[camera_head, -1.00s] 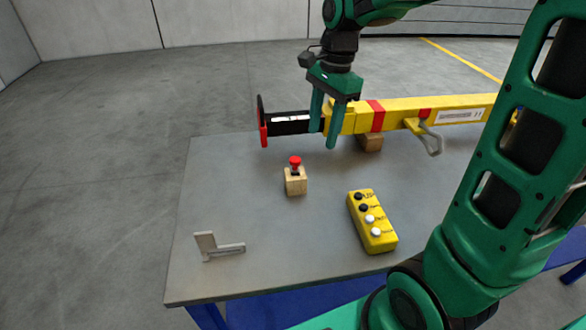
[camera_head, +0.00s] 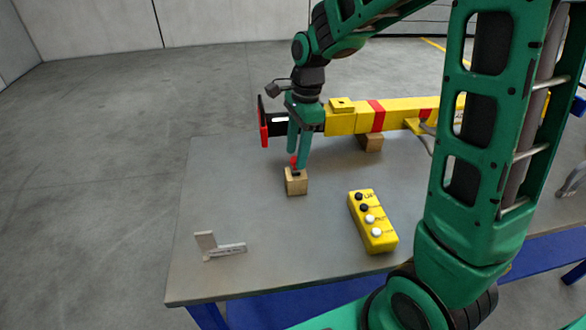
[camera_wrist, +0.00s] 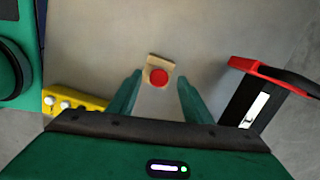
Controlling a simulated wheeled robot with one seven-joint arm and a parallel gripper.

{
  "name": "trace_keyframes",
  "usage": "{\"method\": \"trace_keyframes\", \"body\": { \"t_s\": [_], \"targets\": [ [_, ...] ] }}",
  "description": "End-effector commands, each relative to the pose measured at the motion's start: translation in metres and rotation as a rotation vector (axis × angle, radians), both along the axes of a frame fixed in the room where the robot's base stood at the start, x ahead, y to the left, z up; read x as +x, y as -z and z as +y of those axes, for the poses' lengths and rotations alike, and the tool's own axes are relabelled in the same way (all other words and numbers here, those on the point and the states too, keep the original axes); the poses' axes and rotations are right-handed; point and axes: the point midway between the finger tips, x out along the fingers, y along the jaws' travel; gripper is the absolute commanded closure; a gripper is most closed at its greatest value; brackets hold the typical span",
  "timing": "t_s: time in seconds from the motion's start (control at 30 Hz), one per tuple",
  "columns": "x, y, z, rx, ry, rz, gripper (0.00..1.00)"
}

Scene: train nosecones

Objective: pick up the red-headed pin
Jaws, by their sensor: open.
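The red-headed pin (camera_head: 294,161) stands upright in a small wooden block (camera_head: 297,184) on the grey table. In the wrist view its round red head (camera_wrist: 159,77) shows from above, with the block (camera_wrist: 158,61) around and beneath it. My gripper (camera_head: 298,162) is open, with its fingers pointing down at the pin. In the wrist view the two green fingers (camera_wrist: 159,82) lie left and right of the red head, with a gap on each side. In the head view the fingers partly cover the pin, and its shaft is mostly hidden.
A yellow coupling bar (camera_head: 395,114) with a black and red end lies behind on a wooden block (camera_head: 370,143). A yellow button box (camera_head: 372,222) is at the front right. A grey L-shaped bracket (camera_head: 219,246) is at the front left. The table between them is clear.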

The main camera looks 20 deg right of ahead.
Motion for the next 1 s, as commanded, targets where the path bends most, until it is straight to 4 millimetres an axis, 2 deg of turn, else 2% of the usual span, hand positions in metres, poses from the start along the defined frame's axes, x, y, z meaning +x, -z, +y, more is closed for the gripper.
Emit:
{"method": "trace_keyframes", "body": {
  "t_s": [0.1,0.2,0.5,0.53,0.7,1.0],
  "targets": [
    [-0.001,0.018,0.001,-0.001,0.000,0.005,0.55],
    [-0.001,0.028,0.003,-0.001,0.000,0.003,0.55],
    [0.000,0.033,0.003,0.000,0.000,0.001,0.55],
    [0.000,0.033,0.003,0.000,0.000,0.001,0.57],
    [0.000,0.033,0.003,0.000,0.000,0.001,0.98],
    [0.000,0.031,0.003,0.000,0.000,0.000,1.00]
  ]
}}
